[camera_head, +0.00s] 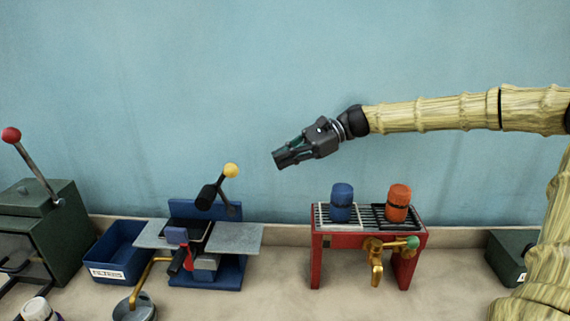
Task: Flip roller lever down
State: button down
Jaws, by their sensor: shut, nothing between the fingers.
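A lever with a yellow ball knob (231,170) stands up from the blue machine (208,274) left of the middle. A black cylinder (206,197) is beside the lever, tilted. I take this as the roller lever; its lower joint is partly hidden. My gripper (276,162) is shut and empty in the air, right of the yellow knob and a little above it in the picture. It is apart from the lever and points down to the left.
A red stand (317,263) with a blue jar (342,200), an orange jar (398,202) and a brass tap (376,262) is right of the machine. A blue bin (117,242) and green press (62,220) with a red-knobbed lever (12,134) are left. The air around my gripper is clear.

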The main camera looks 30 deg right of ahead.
aim_at(224, 176)
jog(key=p+x, duration=0.1)
jog(key=x, duration=0.7)
jog(key=shift+w+a+f, duration=0.2)
jog(key=shift+w+a, duration=0.05)
